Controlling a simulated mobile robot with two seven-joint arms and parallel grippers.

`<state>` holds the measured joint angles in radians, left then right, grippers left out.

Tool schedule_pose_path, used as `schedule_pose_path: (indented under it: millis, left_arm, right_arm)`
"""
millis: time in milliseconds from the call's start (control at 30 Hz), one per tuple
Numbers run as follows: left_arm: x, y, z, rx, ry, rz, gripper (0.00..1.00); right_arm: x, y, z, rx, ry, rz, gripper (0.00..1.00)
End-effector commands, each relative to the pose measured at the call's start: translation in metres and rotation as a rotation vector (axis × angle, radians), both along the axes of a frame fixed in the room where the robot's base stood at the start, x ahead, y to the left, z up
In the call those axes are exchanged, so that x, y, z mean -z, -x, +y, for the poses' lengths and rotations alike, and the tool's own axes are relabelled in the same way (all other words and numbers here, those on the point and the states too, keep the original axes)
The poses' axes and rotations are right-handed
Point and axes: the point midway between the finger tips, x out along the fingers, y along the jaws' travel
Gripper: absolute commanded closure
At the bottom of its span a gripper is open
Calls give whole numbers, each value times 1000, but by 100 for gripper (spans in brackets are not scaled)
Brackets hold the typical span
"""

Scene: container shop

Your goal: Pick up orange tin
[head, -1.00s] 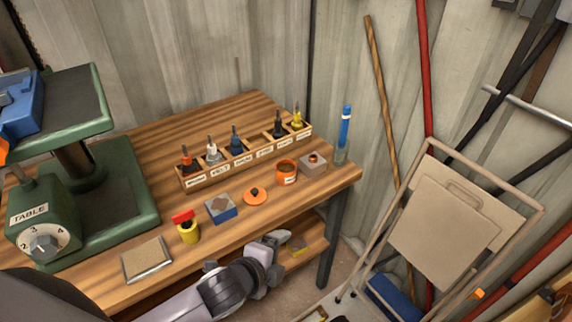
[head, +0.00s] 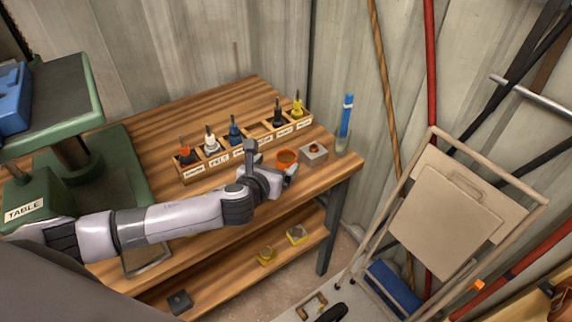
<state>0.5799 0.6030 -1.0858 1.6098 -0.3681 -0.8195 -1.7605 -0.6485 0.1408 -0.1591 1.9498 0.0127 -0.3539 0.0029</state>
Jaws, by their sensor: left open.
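The orange tin (head: 287,156) stands upright and open-topped on the wooden workbench, near its right end. My left gripper (head: 273,164) is open beside the tin, on its near left side. One finger stands up at the tin's left and the other reaches across its near side. The gripper covers the tin's lower front, so I cannot tell whether they touch. My right gripper is not in view.
A labelled wooden rack (head: 224,153) of small tools stands behind the tin. A green machine (head: 100,165) fills the left. A folded cart (head: 445,210) leans at right.

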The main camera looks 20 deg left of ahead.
Motion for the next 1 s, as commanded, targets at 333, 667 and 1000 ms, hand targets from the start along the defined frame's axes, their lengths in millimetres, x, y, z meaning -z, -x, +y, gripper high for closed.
schedule_pose_path:
  millis: [333, 667, 1000]
  left_arm:
    - [16, -24, -3, -3, 5, 0, 13]
    - [28, -49, -5, -2, 5, 1, 13]
    - [28, -51, -5, -1, 6, 1, 26]
  right_arm:
    - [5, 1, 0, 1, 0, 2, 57]
    - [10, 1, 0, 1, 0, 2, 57]
    - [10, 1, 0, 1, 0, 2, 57]
